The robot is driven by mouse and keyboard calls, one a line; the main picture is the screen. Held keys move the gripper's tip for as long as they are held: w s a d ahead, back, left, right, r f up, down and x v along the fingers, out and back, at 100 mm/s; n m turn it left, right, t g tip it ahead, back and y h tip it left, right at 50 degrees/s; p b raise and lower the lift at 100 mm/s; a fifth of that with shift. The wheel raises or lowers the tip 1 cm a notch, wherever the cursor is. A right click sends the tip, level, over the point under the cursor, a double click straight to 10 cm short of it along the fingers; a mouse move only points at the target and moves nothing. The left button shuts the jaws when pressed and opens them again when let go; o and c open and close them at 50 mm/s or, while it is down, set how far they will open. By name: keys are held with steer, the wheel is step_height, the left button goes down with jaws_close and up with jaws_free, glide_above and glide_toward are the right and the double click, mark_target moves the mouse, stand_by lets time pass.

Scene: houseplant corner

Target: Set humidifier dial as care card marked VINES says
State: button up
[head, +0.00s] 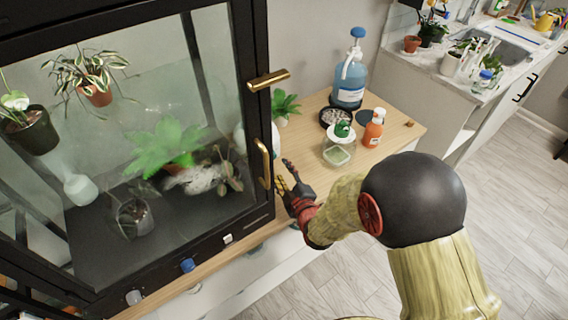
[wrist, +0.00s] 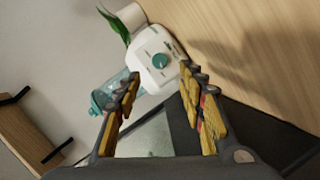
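In the wrist view, a white humidifier (wrist: 147,42) with a round teal dial (wrist: 160,60) on its face lies ahead, tilted in the picture. Small marks around the dial are too small to read. My gripper (wrist: 160,76) is open and empty, its fingertips either side of the dial and apart from it. In the head view, my gripper (head: 288,178) is beside the cabinet's brass handle, over the wooden table's edge. There the humidifier is mostly hidden behind the cabinet's corner post; a white sliver (head: 276,138) shows. I cannot make out a care card marked VINES.
A black-framed glass plant cabinet (head: 255,100) with brass handles (head: 264,163) stands close left of my gripper. On the table (head: 395,150) stand a blue-topped bottle (head: 348,85), an orange bottle (head: 373,130) and a glass jar (head: 338,152). Open floor lies right.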

steer(key=b+x, duration=0.2)
steer(key=x, duration=0.4)
steer(key=shift+w+a+f, duration=0.1)
steer(key=shift+w+f, duration=0.05)
steer(key=shift+w, duration=0.1)
steer(key=shift+w+a+b, duration=0.2)
steer(key=shift+w+b, duration=0.1)
steer(key=shift+w, duration=0.25)
steer(key=c, duration=0.3)
jaws_close()
